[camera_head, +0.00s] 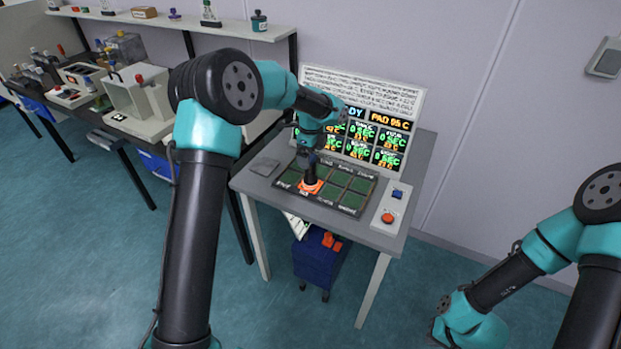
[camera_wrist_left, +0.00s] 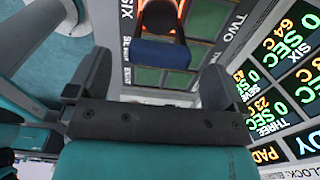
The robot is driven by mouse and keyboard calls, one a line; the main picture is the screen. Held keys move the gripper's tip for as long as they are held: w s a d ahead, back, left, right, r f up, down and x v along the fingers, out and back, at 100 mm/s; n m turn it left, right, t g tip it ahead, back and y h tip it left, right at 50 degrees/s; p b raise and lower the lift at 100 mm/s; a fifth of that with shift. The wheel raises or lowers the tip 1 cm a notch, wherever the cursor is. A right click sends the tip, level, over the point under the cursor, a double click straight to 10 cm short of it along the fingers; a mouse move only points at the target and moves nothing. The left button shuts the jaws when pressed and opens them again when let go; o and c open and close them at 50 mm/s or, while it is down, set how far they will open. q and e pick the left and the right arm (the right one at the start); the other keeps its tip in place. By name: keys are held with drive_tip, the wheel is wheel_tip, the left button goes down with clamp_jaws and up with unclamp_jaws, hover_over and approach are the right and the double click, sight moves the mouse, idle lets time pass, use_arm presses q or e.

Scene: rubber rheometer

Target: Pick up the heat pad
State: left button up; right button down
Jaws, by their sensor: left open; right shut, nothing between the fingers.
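The heat pad appears to be the orange-edged piece (camera_head: 312,187) with an upright dark handle, standing on a cell of the green gridded board (camera_head: 348,210) on the small grey table. In the left wrist view the dark handle (camera_wrist_left: 160,18) shows with a glowing orange part behind it and a blue block (camera_wrist_left: 160,52) at its near end. My left gripper (camera_head: 307,156) is right above the handle, pointing down. In the left wrist view its open fingers (camera_wrist_left: 155,72) stand on either side of the blue block, with visible gaps. My right gripper does not show; only its arm is in view at right.
A display panel (camera_head: 372,118) reading "PAD 65 C" stands behind the board. A button box (camera_head: 391,208) with blue and red buttons is at the table's right. A flat grey piece (camera_head: 264,166) lies at the left.

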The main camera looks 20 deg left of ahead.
use_arm(q)
wheel_tip(320, 180, down, 5)
drive_tip(key=shift+a+r, duration=0.1)
drive_tip(key=shift+a, duration=0.05)
drive_tip(key=shift+c, duration=0.2)
idle(0.3)
clamp_jaws()
idle(0.8)
